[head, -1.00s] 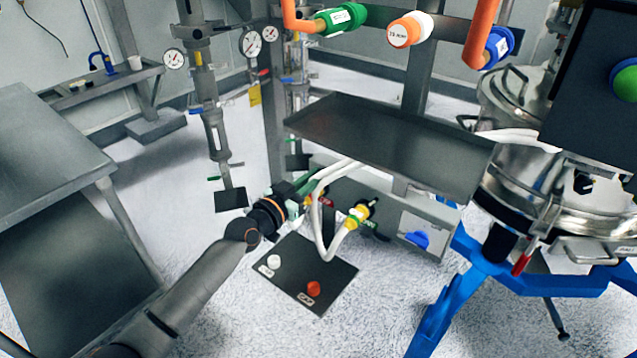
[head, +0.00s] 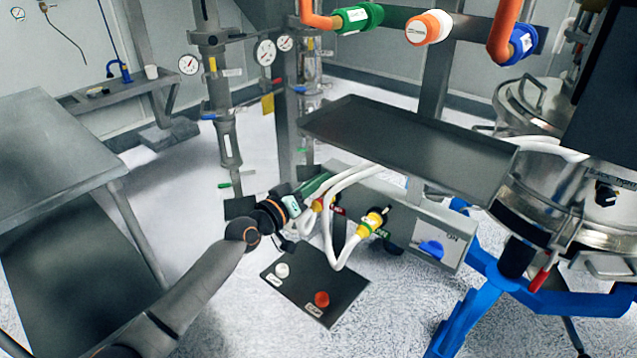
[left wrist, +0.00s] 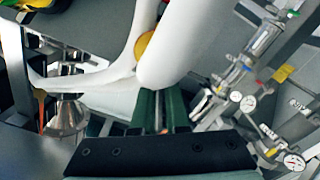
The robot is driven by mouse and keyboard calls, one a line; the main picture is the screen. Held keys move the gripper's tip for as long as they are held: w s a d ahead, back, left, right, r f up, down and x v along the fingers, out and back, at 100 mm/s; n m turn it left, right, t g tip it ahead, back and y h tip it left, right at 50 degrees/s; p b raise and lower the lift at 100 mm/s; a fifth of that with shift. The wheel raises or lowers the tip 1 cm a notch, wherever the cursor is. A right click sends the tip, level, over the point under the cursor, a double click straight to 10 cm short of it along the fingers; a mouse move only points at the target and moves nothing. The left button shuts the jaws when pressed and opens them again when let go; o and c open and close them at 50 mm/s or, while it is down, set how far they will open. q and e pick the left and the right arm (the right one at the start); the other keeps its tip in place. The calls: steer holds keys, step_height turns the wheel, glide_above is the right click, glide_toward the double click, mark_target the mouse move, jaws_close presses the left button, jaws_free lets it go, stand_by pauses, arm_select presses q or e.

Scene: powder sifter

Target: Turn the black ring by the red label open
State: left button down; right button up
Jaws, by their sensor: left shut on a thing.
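The red label (head: 338,210) shows beside a yellow hose fitting (head: 318,204) on the low grey box, under the dark tray. My left gripper (head: 322,188), with green fingers, reaches in from the left right at this fitting. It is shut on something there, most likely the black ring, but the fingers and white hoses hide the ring. In the left wrist view the green fingers (left wrist: 160,112) are close together, and a thick white hose (left wrist: 165,60) crosses just in front of their tips. My right gripper is not in view.
A second yellow fitting (head: 373,222) with a green label and black part sits to the right. A blue knob (head: 432,249) is on the box. The dark tray (head: 400,140) overhangs the fittings.

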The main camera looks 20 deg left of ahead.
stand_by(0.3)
arm_select(q)
steer(key=c, duration=0.9)
jaws_free()
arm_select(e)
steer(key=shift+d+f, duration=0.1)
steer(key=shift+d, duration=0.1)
arm_select(q)
steer(key=v, duration=1.2)
steer(key=shift+s+a, duration=0.15)
steer(key=shift+s, duration=0.1)
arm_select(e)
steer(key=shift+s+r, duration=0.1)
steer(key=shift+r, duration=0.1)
